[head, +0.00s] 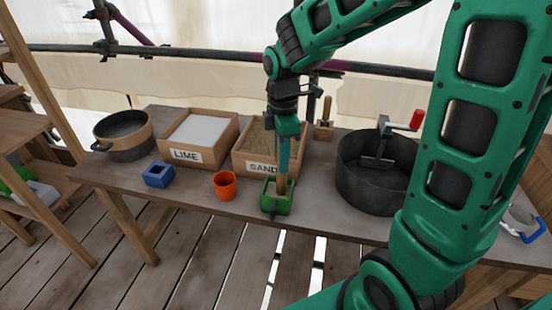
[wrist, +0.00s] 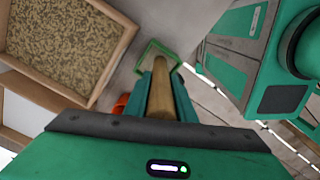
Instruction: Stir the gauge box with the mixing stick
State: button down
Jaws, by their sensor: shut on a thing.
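The gauge box (head: 273,206) is a small green open box near the front edge of the table. It also shows in the wrist view (wrist: 172,51), beyond my fingertips. My gripper (head: 284,160) is above the box, pointing down, and is shut on the mixing stick (head: 283,184), a wooden rod. In the wrist view the stick (wrist: 161,97) runs between the two green fingers towards the box. The stick's lower end is inside or just over the box's opening; its tip and the box's contents are hidden.
A wooden piece (head: 323,130) stands at the back.

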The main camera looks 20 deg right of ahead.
jog(key=shift+w+a, duration=0.75)
jog(key=shift+a, duration=0.25)
dwell(1.8)
dwell(0.4)
